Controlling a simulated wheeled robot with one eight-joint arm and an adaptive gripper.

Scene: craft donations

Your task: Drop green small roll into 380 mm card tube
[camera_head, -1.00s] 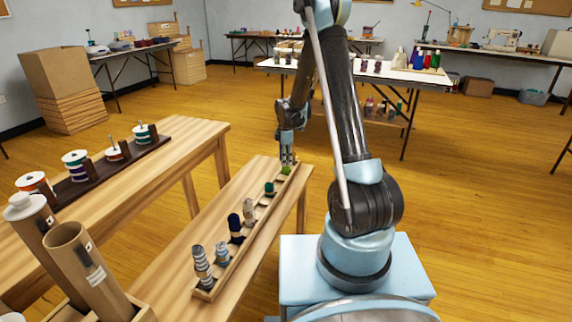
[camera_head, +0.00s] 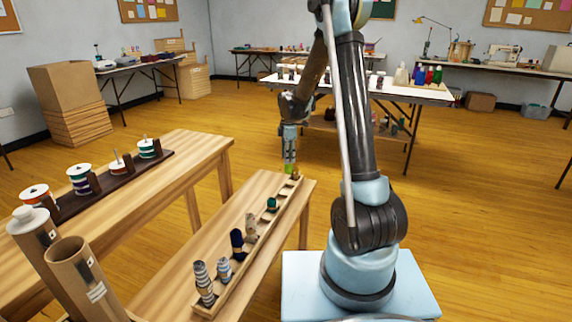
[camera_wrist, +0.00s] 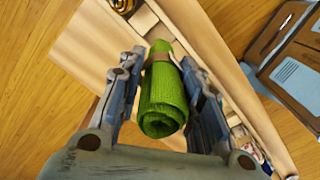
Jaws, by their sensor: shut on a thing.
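My gripper (camera_head: 290,163) is shut on a bright green small roll (camera_head: 289,169), above the far part of the wooden tray. In the wrist view the roll (camera_wrist: 163,100) lies between the two fingers of my gripper (camera_wrist: 160,75), with a brown band around it. An open brown card tube (camera_head: 82,275) leans at the lower left of the head view, far from my gripper. A second card tube (camera_head: 36,238) beside it has a white cap. Their labels are too small to read, so I cannot tell which is 380 mm.
The slotted tray (camera_head: 262,240) on the near bench holds several other rolls, including a dark green one (camera_head: 272,204), a navy one (camera_head: 237,242) and a striped one (camera_head: 204,284). Ribbon spools (camera_head: 80,179) stand on the bench to the left. Bare bench top lies left of the tray.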

